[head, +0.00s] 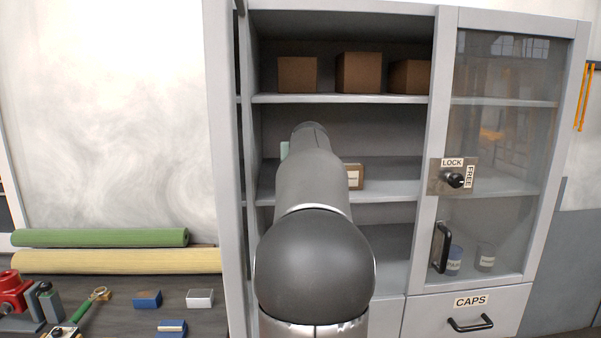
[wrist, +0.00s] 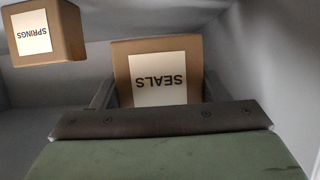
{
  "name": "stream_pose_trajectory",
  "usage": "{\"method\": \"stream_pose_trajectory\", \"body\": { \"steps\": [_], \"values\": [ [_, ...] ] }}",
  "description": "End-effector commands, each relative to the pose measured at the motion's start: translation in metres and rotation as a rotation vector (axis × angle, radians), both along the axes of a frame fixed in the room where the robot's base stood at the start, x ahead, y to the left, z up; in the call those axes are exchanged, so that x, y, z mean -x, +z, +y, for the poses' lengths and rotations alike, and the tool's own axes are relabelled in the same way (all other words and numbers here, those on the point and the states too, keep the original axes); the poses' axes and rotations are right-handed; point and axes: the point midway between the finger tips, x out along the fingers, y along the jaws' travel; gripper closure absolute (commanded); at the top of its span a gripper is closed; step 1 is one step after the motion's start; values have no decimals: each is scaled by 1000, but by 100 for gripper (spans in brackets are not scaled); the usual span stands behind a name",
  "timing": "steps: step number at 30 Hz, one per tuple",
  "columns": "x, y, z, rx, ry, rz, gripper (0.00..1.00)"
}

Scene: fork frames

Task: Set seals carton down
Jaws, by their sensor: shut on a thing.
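The seals carton (wrist: 160,72) is a brown box with a white label that reads SEALS, upside down in the wrist view. My gripper (wrist: 156,92) is shut on it, with one finger along each side. In the head view my own arm hides the seals carton and most of my gripper. The arm reaches into the cabinet at the middle shelf (head: 395,188). I cannot tell whether the carton touches the shelf.
A springs carton (wrist: 44,34) is beside the seals carton, with a gap between them. In the head view a labelled carton (head: 355,177) stands on the middle shelf right of my arm. Plain brown boxes (head: 358,72) stand above. The cabinet's left upright (head: 226,170) is close to my arm.

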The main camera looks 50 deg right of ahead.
Motion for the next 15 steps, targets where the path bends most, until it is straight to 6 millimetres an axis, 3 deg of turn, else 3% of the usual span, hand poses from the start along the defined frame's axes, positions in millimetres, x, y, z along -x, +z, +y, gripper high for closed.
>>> {"method": "stream_pose_trajectory", "body": {
  "steps": [9,15],
  "values": [
    [-17,-26,-14,-1,0,1,63],
    [-16,-53,-14,0,-1,-1,63]
  ]
}}
